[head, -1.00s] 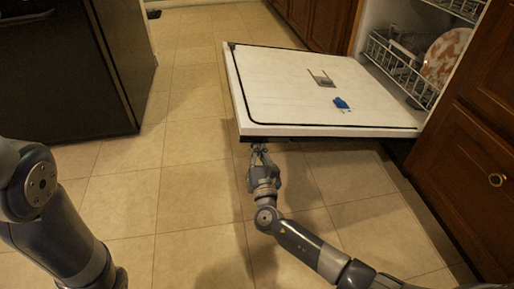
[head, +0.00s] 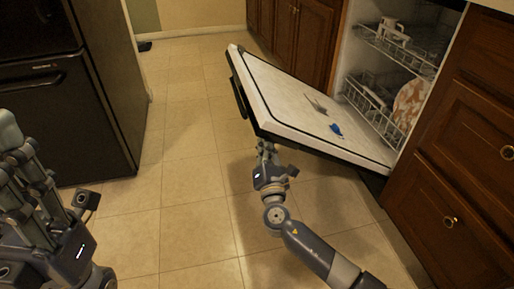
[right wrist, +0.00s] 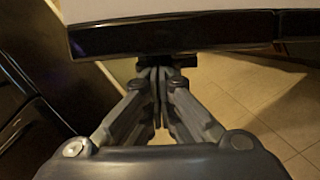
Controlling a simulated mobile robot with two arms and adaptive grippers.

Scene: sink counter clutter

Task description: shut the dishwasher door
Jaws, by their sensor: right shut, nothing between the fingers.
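The dishwasher door (head: 285,98) is partly raised, its white inner face tilted up and its free edge toward the left. It hinges at the dishwasher (head: 385,75) on the right, where the racks show. My right gripper (head: 267,148) is under the door's free edge, shut and empty, its fingertips at or very close to the underside. In the right wrist view the shut fingers (right wrist: 158,75) meet the dark outer edge of the door (right wrist: 170,35); firm contact cannot be told. My left gripper (head: 25,170) is at the lower left, far from the door, its fingers not clear enough to judge.
A patterned plate (head: 409,105) stands in the lower rack (head: 368,103); a white cup (head: 392,30) is in the upper rack. A dark fridge (head: 70,90) stands left. Wooden cabinets (head: 455,160) flank the dishwasher. Tiled floor (head: 190,130) between is clear.

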